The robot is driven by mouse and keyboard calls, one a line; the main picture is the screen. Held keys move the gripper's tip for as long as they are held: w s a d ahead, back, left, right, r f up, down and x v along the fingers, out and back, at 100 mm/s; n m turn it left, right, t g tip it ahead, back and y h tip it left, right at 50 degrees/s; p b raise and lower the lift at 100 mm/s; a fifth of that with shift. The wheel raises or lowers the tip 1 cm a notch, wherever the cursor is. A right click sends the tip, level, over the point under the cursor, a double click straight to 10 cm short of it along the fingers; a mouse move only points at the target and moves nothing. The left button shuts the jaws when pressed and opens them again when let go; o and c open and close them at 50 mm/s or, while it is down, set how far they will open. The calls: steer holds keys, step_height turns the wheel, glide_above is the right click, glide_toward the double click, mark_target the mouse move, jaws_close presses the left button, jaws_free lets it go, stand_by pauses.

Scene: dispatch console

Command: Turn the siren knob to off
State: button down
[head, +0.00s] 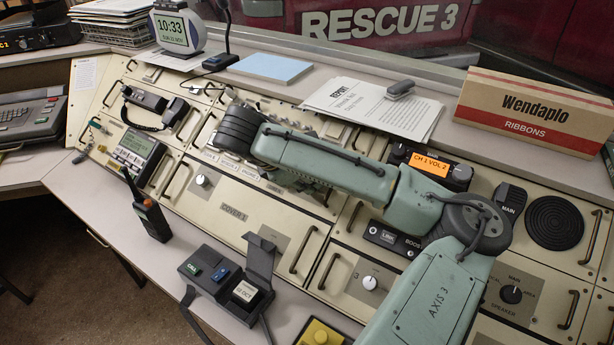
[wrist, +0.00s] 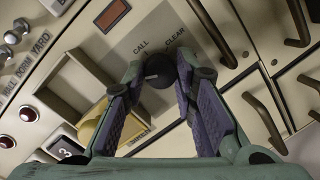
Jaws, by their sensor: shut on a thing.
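In the wrist view my gripper (wrist: 160,76) is shut on a small dark knob (wrist: 158,72), with a fingertip on either side of it. The knob sits on a grey plate (wrist: 150,40) marked CALL and CLEAR. In the head view my arm covers the gripper and this knob. No knob labelled siren can be read in the head view.
Near the held knob are a yellow block (wrist: 92,125) and several metal handles (wrist: 205,30). In the head view, a black MAIN/AREA knob (head: 511,294), a white knob (head: 369,282), an orange-lit radio (head: 430,165) and a handheld radio (head: 152,216) lie around my arm.

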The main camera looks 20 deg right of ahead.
stand_by(0.3)
steer(key=c, duration=1.6)
jaws_free()
steer(key=shift+r, duration=0.1)
steer(key=v, duration=1.2)
steer(key=shift+a, duration=0.15)
